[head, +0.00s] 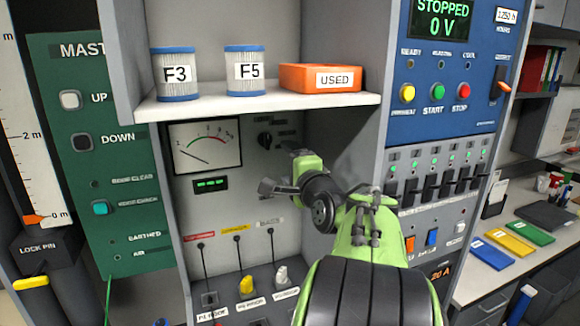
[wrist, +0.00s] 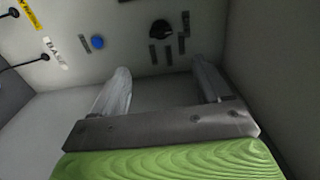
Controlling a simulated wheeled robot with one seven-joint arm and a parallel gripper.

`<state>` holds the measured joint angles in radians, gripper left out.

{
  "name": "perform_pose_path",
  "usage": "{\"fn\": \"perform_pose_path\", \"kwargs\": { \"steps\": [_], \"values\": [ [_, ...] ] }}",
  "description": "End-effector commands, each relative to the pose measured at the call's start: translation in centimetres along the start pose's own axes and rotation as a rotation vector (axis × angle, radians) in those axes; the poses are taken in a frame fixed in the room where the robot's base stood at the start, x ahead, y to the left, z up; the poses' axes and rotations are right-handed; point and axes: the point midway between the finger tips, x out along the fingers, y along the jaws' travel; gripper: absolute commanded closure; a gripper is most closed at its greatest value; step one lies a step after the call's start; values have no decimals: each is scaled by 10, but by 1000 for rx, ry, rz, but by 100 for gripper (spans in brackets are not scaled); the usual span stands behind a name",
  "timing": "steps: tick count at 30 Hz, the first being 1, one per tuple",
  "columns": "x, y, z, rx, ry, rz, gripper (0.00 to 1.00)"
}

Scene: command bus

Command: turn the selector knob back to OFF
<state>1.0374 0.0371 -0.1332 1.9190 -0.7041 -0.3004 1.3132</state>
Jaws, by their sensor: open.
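The selector knob (head: 265,140) is small and black. It sits on the grey panel right of the analog meter, with small dark labels around it too small to read. It also shows at the top of the wrist view (wrist: 160,29), beyond the fingertips and roughly between them. I cannot tell which label it points to. My gripper (head: 282,172) is open and empty, below and slightly right of the knob in the head view. In the wrist view its two fingers (wrist: 160,76) stand wide apart, touching nothing.
Above the knob, a shelf (head: 250,106) carries filter cans F3 (head: 176,73) and F5 (head: 246,70) and an orange USED box (head: 320,78). A meter (head: 205,146) is left of the knob. A blue button (wrist: 97,42) shows beside it. Cables hang lower left.

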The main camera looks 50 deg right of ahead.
Motion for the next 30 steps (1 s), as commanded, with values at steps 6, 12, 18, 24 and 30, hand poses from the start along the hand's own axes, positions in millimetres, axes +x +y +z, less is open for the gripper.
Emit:
{"fn": "perform_pose_path", "kwargs": {
  "steps": [6,12,18,24,30],
  "values": [
    [0,0,0,0,0,0,23],
    [0,0,2,-5,-4,3,23],
    [-22,23,92,-268,-166,157,23],
    [-110,81,199,-772,-499,363,23],
    [-234,147,236,-1294,-906,461,23]
  ]
}}
